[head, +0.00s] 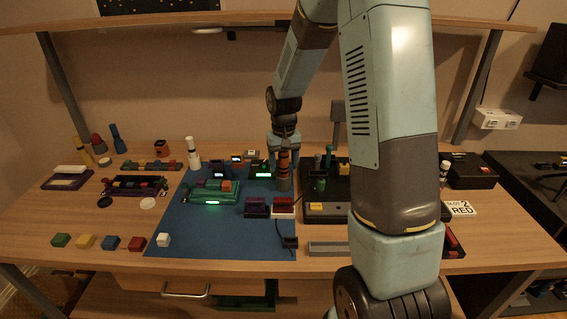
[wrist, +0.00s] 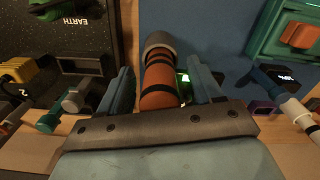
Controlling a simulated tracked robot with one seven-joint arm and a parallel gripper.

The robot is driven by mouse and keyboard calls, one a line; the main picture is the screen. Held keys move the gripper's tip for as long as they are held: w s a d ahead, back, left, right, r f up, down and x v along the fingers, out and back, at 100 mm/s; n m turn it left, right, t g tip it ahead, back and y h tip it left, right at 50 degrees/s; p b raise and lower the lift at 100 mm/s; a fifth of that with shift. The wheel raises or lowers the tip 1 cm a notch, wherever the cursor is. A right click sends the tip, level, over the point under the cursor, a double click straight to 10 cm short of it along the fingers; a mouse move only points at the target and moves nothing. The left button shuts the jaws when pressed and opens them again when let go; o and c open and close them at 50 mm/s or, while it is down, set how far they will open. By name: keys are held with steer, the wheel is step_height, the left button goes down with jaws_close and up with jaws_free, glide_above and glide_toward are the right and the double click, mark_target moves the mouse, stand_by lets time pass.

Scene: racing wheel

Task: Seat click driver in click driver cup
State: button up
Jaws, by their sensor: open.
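An orange-brown banded cylinder (head: 284,160), which looks like the click driver, stands upright near the right edge of the blue mat. Its lower part is grey (head: 284,184); I cannot tell whether this grey part is the click driver cup or the driver's own end. My gripper (head: 284,146) is at the cylinder's upper part. In the wrist view the orange cylinder (wrist: 160,88) lies between the two spread fingers of my gripper (wrist: 162,72), with its grey end (wrist: 160,42) beyond them. The gripper is open, with a gap visible beside the cylinder on the right.
A green lit device (head: 210,192) is on the blue mat (head: 190,232) to the left. Purple and red-white blocks (head: 270,208) stand in front. The mat's front left is mostly clear.

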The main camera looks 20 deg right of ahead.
step_height(320, 180, up, 13)
steer(key=shift+w+r, duration=0.1)
steer(key=shift+r, duration=0.25)
stand_by(0.3)
stand_by(0.4)
steer(key=s+r+t, duration=0.2)
steer(key=s+r, duration=0.1)
steer(key=s, duration=0.6)
steer(key=s+r+t, duration=0.1)
steer(key=s+r, duration=0.3)
steer(key=s, duration=0.5)
steer(key=s+r+t, duration=0.2)
steer(key=s+r, duration=0.2)
steer(key=s, duration=0.6)
steer(key=shift+d+n+t, duration=0.2)
steer(key=shift+n+t, duration=0.1)
